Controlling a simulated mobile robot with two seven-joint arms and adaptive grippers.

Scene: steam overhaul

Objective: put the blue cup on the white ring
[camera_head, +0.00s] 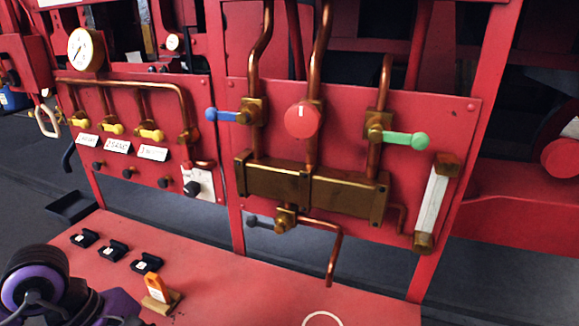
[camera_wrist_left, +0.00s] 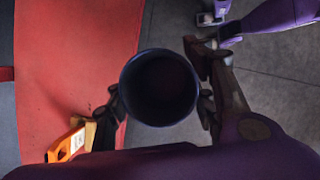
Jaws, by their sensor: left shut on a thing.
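In the left wrist view my left gripper (camera_wrist_left: 160,102) is shut on the blue cup (camera_wrist_left: 160,54). The cup looks dark, with a bluish rim and its round mouth facing the camera. One finger is on each side of it. From this view it appears beside the edge of the red surface, with grey floor behind it. The white ring (camera_head: 322,318) lies on the red deck at the bottom edge of the head view, partly cut off. The cup and the left fingers do not show in the head view.
An orange tag on a brass base (camera_head: 158,292) stands on the red deck (camera_head: 245,288); it also shows in the left wrist view (camera_wrist_left: 68,147). Several black blocks (camera_head: 113,251) sit left of it. A bent copper pipe (camera_head: 335,255) hangs above the deck. Deck around the ring looks clear.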

